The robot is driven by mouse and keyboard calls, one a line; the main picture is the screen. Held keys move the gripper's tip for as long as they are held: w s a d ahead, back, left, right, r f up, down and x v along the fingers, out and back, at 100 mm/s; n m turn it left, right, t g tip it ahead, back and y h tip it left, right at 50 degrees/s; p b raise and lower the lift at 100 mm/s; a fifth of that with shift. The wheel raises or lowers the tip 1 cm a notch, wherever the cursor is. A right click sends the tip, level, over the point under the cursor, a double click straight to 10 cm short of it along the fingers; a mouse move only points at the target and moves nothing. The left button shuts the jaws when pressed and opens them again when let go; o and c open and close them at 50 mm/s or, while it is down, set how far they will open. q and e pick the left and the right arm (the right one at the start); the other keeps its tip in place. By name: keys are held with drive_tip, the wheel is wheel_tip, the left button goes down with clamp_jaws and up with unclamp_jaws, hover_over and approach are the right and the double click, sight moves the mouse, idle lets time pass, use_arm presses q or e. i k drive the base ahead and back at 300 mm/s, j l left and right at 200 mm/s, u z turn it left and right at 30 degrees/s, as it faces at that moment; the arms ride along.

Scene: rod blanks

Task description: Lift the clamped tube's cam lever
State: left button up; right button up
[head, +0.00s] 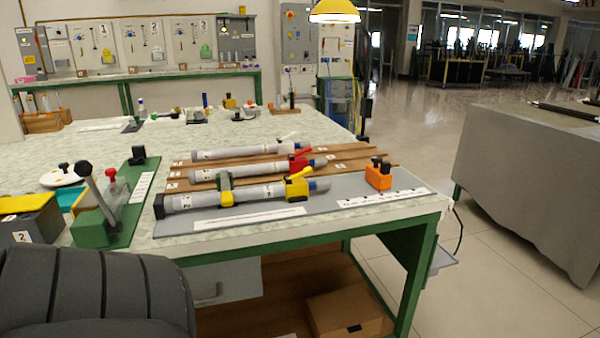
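Three grey tubes lie side by side on the workbench. The front tube (258,194) lies on a grey plate (332,212), its left end at a black block (159,206). A clamp (225,190) with a grey-green strap and yellow base sits around this tube. The middle tube (238,170) has a red lever (303,161), and the back tube (235,152) has a white one (287,137). The two rear tubes rest on brown boards. Neither of my grippers is in view.
An orange block with black knobs (379,176) stands right of the tubes. A green fixture with a grey lever (98,215) and a grey bin (30,222) stand left. A dark ribbed seat back (90,295) fills the lower left. Open floor (480,270) lies right.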

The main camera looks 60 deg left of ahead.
sight(306, 171)
drive_tip(key=u, duration=1.75)
drive_tip(key=j+u, duration=0.5)
drive_tip(key=i+j, duration=0.05)
